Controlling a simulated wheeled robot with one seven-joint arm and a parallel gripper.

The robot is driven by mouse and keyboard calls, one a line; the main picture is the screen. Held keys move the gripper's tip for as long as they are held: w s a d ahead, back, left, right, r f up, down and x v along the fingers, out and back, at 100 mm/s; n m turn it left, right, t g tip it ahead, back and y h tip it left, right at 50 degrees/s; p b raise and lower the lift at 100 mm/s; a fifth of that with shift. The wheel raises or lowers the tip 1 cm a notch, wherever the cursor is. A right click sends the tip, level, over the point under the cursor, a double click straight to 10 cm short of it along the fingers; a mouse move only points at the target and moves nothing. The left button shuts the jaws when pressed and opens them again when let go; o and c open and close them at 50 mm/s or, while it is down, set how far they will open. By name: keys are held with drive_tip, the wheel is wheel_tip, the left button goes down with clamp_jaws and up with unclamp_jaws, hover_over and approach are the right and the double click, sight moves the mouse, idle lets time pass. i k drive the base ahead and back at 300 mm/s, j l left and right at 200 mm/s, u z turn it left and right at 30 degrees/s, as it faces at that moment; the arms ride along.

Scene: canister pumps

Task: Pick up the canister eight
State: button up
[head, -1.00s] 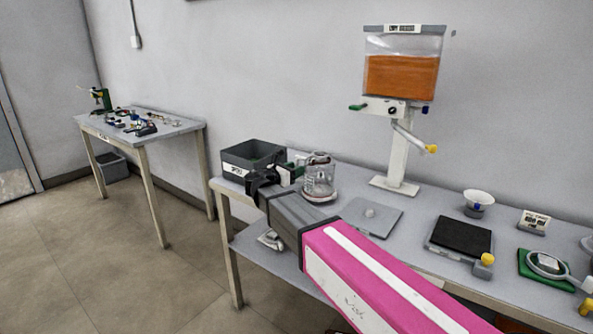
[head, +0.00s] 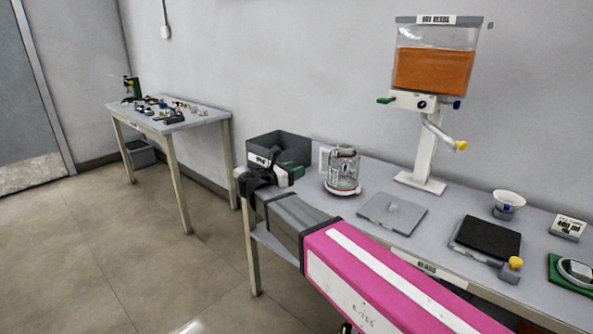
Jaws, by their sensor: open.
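I cannot make out a canister marked eight in the head view; no legible number shows on any container. My gripper (head: 262,177) is black, at the end of my pink and grey arm. It is open and shows in front of the grey bin at the left end of the near table. A small green and white piece (head: 290,173) shows right beside it; I cannot tell whether it belongs to the gripper. The jaw tips are not clearly visible.
The near table (head: 460,208) holds a grey bin (head: 293,146), a glass jug (head: 342,168), a grey plate (head: 391,213), a black-topped scale (head: 487,238), a white bowl (head: 508,199) and an orange-filled hopper (head: 433,72). A far table (head: 203,120) holds several small items. Floor between is clear.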

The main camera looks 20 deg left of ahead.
sight(342, 178)
drive_tip(key=k+j, duration=0.85)
